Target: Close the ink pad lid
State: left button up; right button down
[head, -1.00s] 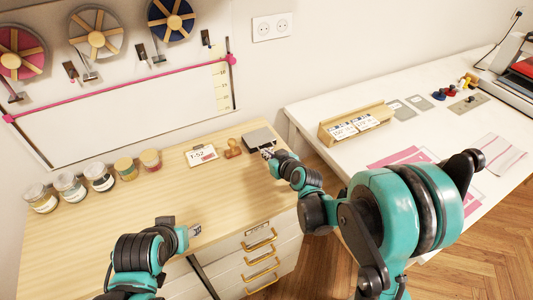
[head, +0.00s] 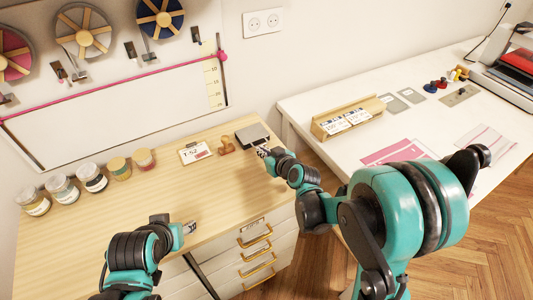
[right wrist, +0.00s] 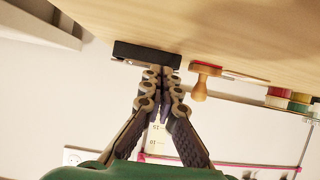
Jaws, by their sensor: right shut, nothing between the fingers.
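The ink pad (head: 251,134) is a dark, flat case near the back right corner of the wooden desk, beside the stamp. How far its lid stands open is too small to tell. My right gripper (head: 263,152) is shut and empty, at the near side of the ink pad. In the right wrist view the black side of the ink pad (right wrist: 140,53) is right at the shut fingertips (right wrist: 164,72); I cannot tell if they touch. My left gripper (head: 190,228) is low over the front of the desk, away from the ink pad; its fingers are too small to read.
Several jars (head: 92,178) line the desk's back left. A white table (head: 310,100) stands to the right across a gap. The desk's middle is clear.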

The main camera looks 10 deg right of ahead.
jog(key=v, duration=1.1)
jog(key=shift+s, duration=0.25)
jog(key=shift+r, duration=0.15)
jog(key=s+d+m+g+h, duration=0.2)
jog(key=s+d, duration=0.1)
jog(key=s, duration=0.5)
jog(key=s+d+m+g+h, duration=0.2)
jog(key=s+d+h, duration=0.1)
jog(key=s, duration=0.6)
jog(key=shift+s+d+f+m+g, duration=0.3)
jog(key=shift+d+f, duration=0.15)
jog(key=shift+d, duration=0.3)
